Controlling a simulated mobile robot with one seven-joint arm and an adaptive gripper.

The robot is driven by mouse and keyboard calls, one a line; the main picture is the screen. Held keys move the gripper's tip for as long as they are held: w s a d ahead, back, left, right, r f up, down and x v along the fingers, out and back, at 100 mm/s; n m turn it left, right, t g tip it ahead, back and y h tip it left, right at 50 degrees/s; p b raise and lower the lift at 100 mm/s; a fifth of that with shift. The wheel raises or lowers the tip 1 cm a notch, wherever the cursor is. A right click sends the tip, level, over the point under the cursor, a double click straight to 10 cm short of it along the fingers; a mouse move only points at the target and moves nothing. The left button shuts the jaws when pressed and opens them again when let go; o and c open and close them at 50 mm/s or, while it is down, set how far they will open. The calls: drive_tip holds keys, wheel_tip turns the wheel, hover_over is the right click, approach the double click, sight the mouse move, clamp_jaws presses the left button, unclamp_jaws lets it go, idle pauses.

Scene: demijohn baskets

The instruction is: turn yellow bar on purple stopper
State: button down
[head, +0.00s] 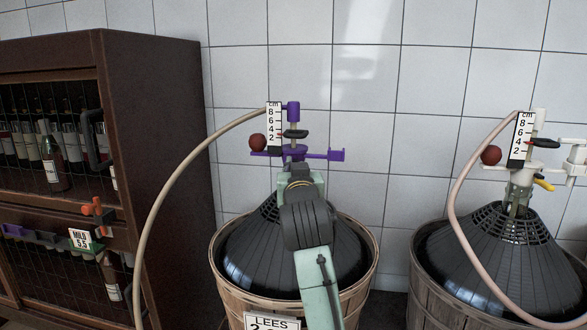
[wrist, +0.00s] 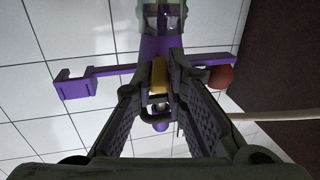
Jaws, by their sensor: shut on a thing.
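The purple stopper (head: 294,153) stands on the neck of the dark demijohn (head: 248,252) in the middle basket, with a purple side arm reaching right. In the wrist view the purple stopper (wrist: 103,72) spans the top, its hooked end at left. The yellow bar (wrist: 159,74) is between the fingertips, pointing along the view. My gripper (wrist: 160,84) is shut on the yellow bar. In the head view my arm hides the bar and most of the neck, and my gripper (head: 299,172) is just below the stopper.
A white scale (head: 273,123), a red ball (head: 258,142) and a beige hose (head: 166,192) are at the stopper. A second demijohn (head: 510,252) with a white stopper and its own yellow bar (head: 543,184) stands right. A brown bottle cabinet (head: 150,140) stands left.

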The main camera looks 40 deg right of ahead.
drive_tip(key=d+n+t+y, duration=0.1)
drive_tip(key=n+y, duration=0.2)
drive_tip(key=y, duration=0.2)
drive_tip(key=d+n+y, duration=0.1)
drive_tip(key=n+y, duration=0.2)
drive_tip(key=y, duration=0.2)
drive_tip(key=d+n+t+y+p, duration=0.1)
drive_tip(key=n+y, duration=0.3)
drive_tip(key=y, duration=0.1)
drive_tip(key=shift+s+t, duration=0.2)
drive_tip(key=shift+t, duration=0.1)
drive_tip(key=shift+y, duration=0.3)
drive_tip(key=c, duration=1.6)
unclamp_jaws()
